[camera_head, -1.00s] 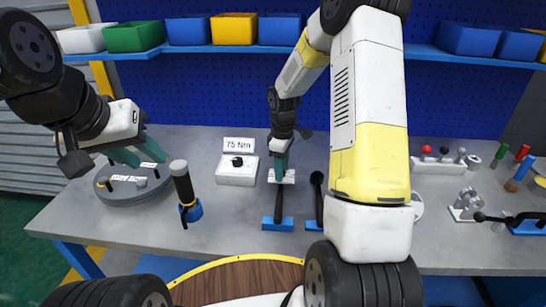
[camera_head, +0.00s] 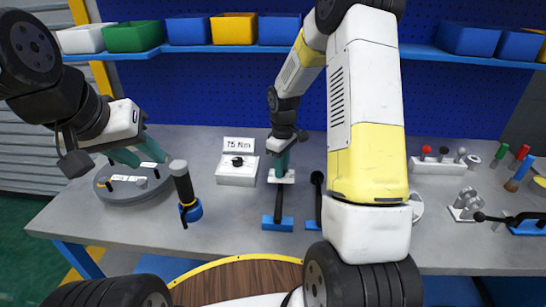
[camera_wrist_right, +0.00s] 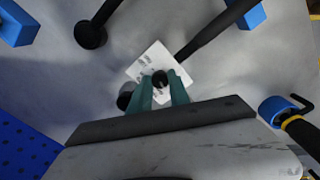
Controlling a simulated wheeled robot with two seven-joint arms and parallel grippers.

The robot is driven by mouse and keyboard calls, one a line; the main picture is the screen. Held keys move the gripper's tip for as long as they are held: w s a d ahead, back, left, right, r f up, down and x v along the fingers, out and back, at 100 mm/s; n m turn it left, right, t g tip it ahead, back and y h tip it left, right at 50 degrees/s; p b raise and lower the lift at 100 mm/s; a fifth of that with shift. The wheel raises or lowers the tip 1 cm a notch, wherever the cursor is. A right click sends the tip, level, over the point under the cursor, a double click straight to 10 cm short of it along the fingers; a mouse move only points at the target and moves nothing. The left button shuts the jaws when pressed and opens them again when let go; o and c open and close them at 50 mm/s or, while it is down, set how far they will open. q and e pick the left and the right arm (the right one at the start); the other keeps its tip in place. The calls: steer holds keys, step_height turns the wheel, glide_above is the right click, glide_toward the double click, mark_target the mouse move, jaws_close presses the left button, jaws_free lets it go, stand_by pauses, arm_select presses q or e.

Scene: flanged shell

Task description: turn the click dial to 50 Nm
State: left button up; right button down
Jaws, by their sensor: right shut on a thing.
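The click dial is a white plate (camera_wrist_right: 146,68) with small dark marks and a black knob (camera_wrist_right: 160,77) in the right wrist view. The plate shows in the head view (camera_head: 288,178) on the bench. My right gripper (camera_wrist_right: 164,84) points down at it, its teal fingers shut on the knob. The knob's pointing direction and the marks are too small to read. A sign (camera_head: 238,145) behind a white box (camera_head: 236,178) with a black knob reads 75 Nm. My left gripper (camera_head: 142,155) is open and empty above a grey round fixture (camera_head: 140,190).
A black-handled tool (camera_head: 279,206) in a blue holder stands in front of the plate, with another black-handled tool (camera_head: 317,190) to its right. A black cylinder tool (camera_head: 183,190) stands left. Several small parts lie at the right, partly behind my right arm.

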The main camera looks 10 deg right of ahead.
steer(key=m, duration=0.4)
steer(key=shift+m, duration=2.2)
steer(key=c, duration=1.2)
jaws_free()
step_height(320, 180, up, 8)
steer(key=shift+f, duration=0.1)
